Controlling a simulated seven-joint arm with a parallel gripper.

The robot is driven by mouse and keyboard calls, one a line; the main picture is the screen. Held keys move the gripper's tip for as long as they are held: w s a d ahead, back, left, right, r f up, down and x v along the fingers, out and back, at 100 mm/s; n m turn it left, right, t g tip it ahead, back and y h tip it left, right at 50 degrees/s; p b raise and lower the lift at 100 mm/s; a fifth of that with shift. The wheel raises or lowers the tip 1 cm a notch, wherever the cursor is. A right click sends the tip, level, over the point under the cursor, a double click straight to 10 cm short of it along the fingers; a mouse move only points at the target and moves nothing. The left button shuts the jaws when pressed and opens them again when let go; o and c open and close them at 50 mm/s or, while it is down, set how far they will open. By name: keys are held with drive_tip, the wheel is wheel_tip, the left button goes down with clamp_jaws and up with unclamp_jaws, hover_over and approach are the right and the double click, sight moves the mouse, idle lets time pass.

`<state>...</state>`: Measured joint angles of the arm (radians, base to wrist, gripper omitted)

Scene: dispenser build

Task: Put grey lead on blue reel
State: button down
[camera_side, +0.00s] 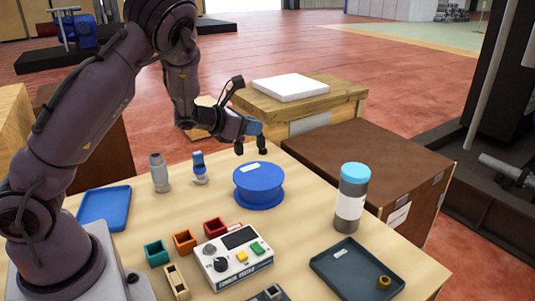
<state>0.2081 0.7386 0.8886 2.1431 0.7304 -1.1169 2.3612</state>
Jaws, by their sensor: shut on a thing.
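The blue reel (259,190) stands on the table near its middle, flat side up, with a small white label on its top. My gripper (250,149) is above and just behind the reel, pointing down, with its dark fingertips apart from each other. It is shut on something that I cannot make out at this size. I cannot pick out a grey lead anywhere in this view. The area between the fingers shows too little detail to name what is held.
A blue-capped bottle (351,205) stands right of the reel. A grey bottle (159,173) and blue-topped item (200,169) stand left. A control box (225,260), small coloured holders, a blue tray (104,208) and a dark tray (340,287) with a brass ring (384,282) surround it.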

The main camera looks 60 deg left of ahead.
drive_tip(key=shift+w+a+f, duration=0.45)
drive_tip(key=shift+w+f, duration=0.75)
drive_tip(key=shift+f, duration=0.5)
drive_tip(key=shift+w+a+f, duration=0.45)
drive_tip(key=shift+w+f, duration=0.7)
drive_tip(key=shift+f, duration=0.5)
drive_tip(key=shift+w+a+f, duration=0.45)
drive_tip(key=shift+w+f, duration=0.75)
drive_tip(key=shift+f, duration=0.5)
drive_tip(key=shift+f, duration=0.1)
drive_tip(key=c, duration=1.1)
unclamp_jaws()
